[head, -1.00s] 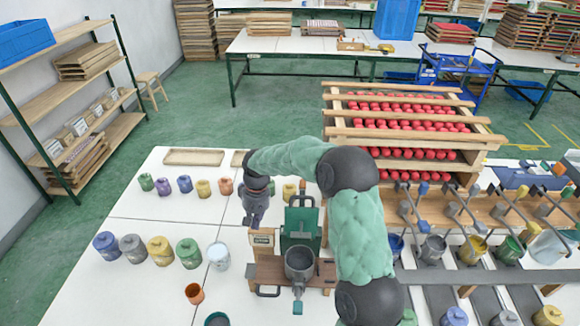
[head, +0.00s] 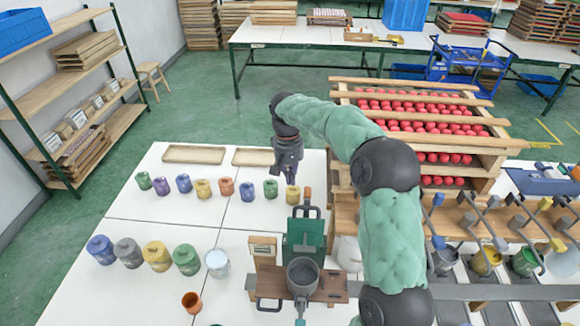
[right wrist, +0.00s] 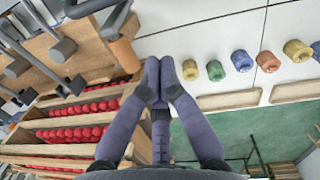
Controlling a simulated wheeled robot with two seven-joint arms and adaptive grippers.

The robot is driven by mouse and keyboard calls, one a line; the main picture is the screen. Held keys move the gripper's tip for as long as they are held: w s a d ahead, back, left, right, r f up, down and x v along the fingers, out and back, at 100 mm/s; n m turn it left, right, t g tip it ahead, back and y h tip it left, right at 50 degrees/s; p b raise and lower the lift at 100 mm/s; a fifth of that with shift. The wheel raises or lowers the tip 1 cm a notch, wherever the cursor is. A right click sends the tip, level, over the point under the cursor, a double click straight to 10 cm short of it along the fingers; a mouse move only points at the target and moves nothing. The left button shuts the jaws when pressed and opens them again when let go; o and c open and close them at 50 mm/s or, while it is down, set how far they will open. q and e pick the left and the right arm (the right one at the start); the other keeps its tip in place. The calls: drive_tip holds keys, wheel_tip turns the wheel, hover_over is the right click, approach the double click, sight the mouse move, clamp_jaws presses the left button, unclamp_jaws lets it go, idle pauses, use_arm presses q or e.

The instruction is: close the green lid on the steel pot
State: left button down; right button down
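The steel pot (head: 303,275) is a dark grey open vessel set in a wooden stand in the head view. The green lid (head: 304,238) stands upright behind the pot's mouth, so the lid is open. A dark loop handle (head: 307,212) shows at its top edge. My right gripper (head: 289,178) hangs with its fingers down, behind and a little left of the lid, apart from it. In the right wrist view its fingertips (right wrist: 161,82) are together with nothing seen between them. Neither pot nor lid can be made out clearly there. My left gripper is not in view.
A small yellow pot (head: 292,194) is close to my right gripper in the head view; several small coloured pots line up leftward. Larger lidded pots (head: 157,256) and an orange cup (head: 192,301) stand left. A wooden rack with red balls (head: 430,127) stands behind right.

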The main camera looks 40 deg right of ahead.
drive_tip(key=s+f, duration=0.1)
drive_tip(key=s+a+f, duration=0.1)
drive_tip(key=s+f, duration=0.1)
drive_tip(key=s, duration=0.1)
drive_tip(key=shift+a, duration=0.4)
